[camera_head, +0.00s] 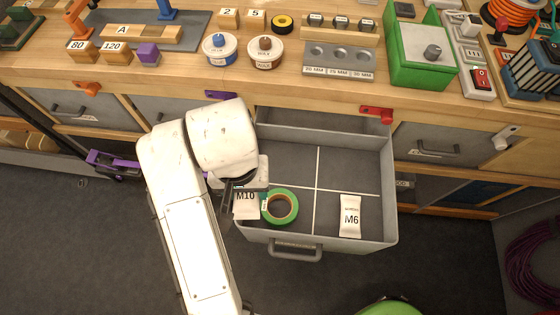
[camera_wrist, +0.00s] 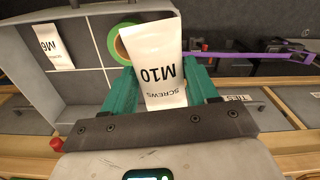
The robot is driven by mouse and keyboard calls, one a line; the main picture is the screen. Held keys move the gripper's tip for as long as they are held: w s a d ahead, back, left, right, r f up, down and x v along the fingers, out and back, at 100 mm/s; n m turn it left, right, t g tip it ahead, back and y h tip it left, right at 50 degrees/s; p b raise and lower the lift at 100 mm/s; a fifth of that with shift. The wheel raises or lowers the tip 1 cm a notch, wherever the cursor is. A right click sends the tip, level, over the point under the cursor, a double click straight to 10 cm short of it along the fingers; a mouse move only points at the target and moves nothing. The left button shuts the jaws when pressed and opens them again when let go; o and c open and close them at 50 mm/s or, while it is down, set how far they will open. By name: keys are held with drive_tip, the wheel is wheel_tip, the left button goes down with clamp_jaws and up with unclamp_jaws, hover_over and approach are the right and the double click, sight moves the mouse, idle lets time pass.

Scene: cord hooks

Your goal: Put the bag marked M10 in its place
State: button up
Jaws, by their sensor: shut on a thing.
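The bag marked M10 (camera_head: 246,204) is white and hangs from my gripper (camera_head: 238,184) at the left side of the open drawer (camera_head: 388,200). In the wrist view the M10 bag (camera_wrist: 164,75) sits between the two green fingers of my gripper (camera_wrist: 163,92), which are shut on it. Its label reads M10 and SCREWS. The drawer is grey, with thin white dividers marking compartments. A white bag marked M6 (camera_head: 350,216) lies in the near right compartment. A green tape roll (camera_head: 280,207) is in the near left compartment, just right of the M10 bag. My arm hides part of the drawer's left side.
The wooden bench (camera_head: 190,77) above the drawer holds wax tins, blocks, a green box (camera_head: 420,50) and tools. Closed drawers flank the open one. A purple latch (camera_head: 112,162) juts out at left. The far compartments look empty where visible.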

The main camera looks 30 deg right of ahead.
drive_tip(key=d+f+m, duration=0.2)
drive_tip(key=d+f, duration=0.1)
drive_tip(key=d, duration=0.1)
drive_tip(key=b, duration=0.1)
hover_over(285, 163)
drive_tip(key=f, duration=0.8)
drive_tip(key=shift+s+a+f, duration=0.15)
drive_tip(key=shift+s+a, duration=0.15)
drive_tip(key=shift+a, duration=0.05)
drive_tip(key=shift+w+d+f, duration=0.25)
drive_tip(key=shift+d+f, duration=0.05)
drive_tip(key=shift+f, duration=0.2)
drive_tip(key=shift+d+f, duration=0.1)
drive_tip(key=shift+f, duration=1.6)
drive_tip(key=shift+f, duration=0.1)
drive_tip(key=o, duration=1.1)
